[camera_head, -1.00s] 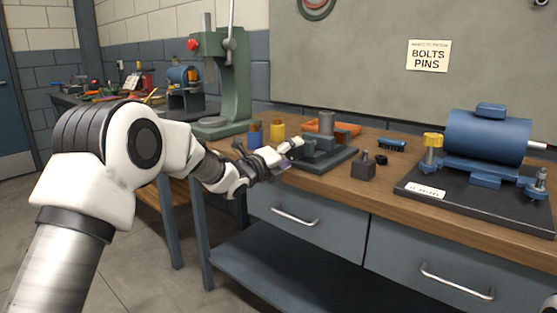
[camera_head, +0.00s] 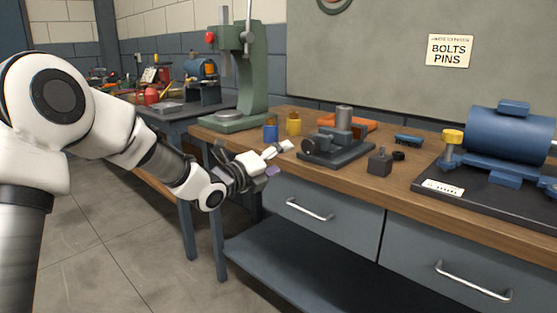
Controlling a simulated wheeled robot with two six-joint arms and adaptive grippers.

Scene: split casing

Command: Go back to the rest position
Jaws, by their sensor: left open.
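My left gripper (camera_head: 280,159) is open, just off the front edge of the wooden workbench (camera_head: 400,193), with its arm reaching in from the left. A gap shows between the gripper and the fixture. I see nothing held between the fingers. My right gripper is not in view.
A green press (camera_head: 240,75) stands behind, with blue (camera_head: 271,131) and yellow (camera_head: 293,124) bottles near it. A small dark block (camera_head: 379,163) sits right of the fixture. A blue motor (camera_head: 508,133) on a dark base is at the right. Floor at the lower left is clear.

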